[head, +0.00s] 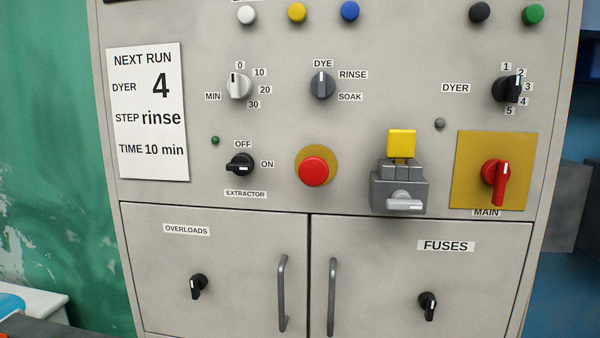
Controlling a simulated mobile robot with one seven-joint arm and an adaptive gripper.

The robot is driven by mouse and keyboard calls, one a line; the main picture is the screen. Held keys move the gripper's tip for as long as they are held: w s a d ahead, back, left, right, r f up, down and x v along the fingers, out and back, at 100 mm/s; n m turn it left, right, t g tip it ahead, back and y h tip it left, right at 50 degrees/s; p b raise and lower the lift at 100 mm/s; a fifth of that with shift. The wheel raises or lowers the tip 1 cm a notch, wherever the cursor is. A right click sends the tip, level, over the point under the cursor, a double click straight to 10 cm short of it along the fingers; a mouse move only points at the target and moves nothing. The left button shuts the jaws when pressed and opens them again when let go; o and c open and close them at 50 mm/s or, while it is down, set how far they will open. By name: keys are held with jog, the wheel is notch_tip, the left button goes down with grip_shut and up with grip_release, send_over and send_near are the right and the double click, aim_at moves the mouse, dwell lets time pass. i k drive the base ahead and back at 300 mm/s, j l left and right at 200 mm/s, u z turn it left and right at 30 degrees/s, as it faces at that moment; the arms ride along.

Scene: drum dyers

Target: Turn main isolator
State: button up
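The main isolator (497,177) is a red rotary handle on a yellow square plate (465,150), at the right of the grey control panel in the head view. Its handle points down, slightly right, with a white mark near its top. A label reading MAIN (486,213) sits at the plate's lower edge, partly covered by the handle's tip. My gripper is not in view.
Left of the isolator stands a grey box with a lever (404,203) and yellow block (401,144). The dyer selector (507,89) is above, and a red mushroom button (313,171) is further left. Cabinet doors with handles (332,296) are below.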

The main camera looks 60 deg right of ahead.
aim_at(495, 172)
jog(key=z, duration=2.45)
jog(key=j+z, duration=0.25)
jog(key=i, duration=0.05)
